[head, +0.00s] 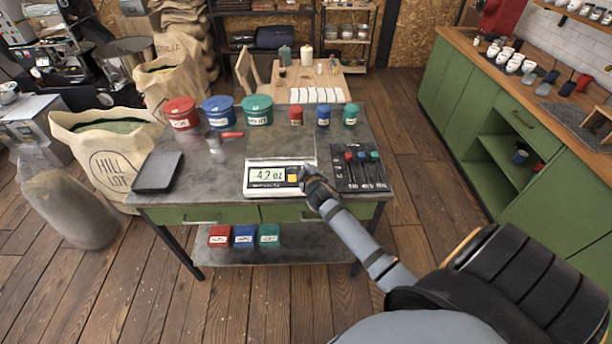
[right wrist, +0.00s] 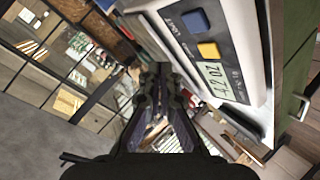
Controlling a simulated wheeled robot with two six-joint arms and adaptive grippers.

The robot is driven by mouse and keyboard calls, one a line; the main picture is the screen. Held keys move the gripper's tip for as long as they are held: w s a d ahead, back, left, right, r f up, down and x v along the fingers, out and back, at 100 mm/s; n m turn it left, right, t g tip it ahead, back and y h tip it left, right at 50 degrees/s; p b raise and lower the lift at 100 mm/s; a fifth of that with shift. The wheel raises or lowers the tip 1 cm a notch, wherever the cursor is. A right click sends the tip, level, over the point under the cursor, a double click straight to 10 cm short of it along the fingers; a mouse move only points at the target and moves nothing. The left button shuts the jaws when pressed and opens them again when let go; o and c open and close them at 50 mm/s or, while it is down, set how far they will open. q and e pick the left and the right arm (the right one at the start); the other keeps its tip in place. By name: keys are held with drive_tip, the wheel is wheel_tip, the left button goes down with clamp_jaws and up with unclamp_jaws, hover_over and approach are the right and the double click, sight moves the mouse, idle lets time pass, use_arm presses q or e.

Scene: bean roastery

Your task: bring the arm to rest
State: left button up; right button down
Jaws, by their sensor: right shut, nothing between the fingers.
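My right arm comes in from the lower right in the head view. My right gripper (head: 308,178) is at the front right corner of the scale, beside its yellow button. It is shut and empty. In the right wrist view its fingers (right wrist: 158,72) are together, with the scale front (right wrist: 225,50) close by on the upper right. The scale (head: 254,189) stands on the work table and its display reads 4.2 oz. I cannot tell whether the fingers touch the scale. My left gripper is out of view.
A black board (head: 372,186) with red, blue and green pieces lies right of the scale. Red (head: 181,113), blue (head: 219,112) and green (head: 257,110) tubs stand at the back of the table. A dark tablet (head: 158,172) lies left. Floor between table and green counter (head: 470,110) is clear.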

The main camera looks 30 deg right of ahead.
idle(0.6)
drive_tip(key=s+a+f+m+g+y, duration=0.15)
drive_tip(key=s+a+g, duration=0.35)
drive_tip(key=s, duration=0.8)
drive_tip(key=s+a+m+g+y, duration=0.25)
drive_tip(key=s+a, duration=0.45)
drive_tip(key=s, duration=0.7)
wheel_tip(320, 180, down, 28)
drive_tip(key=s+d+g+b, duration=0.2)
drive_tip(key=b, duration=0.1)
drive_tip(key=s+d+f+m+g+b, duration=0.1)
drive_tip(key=s+f+b, duration=0.1)
drive_tip(key=s+f, duration=1.7)
drive_tip(key=shift+d+f, duration=0.3)
drive_tip(key=shift+f, duration=0.05)
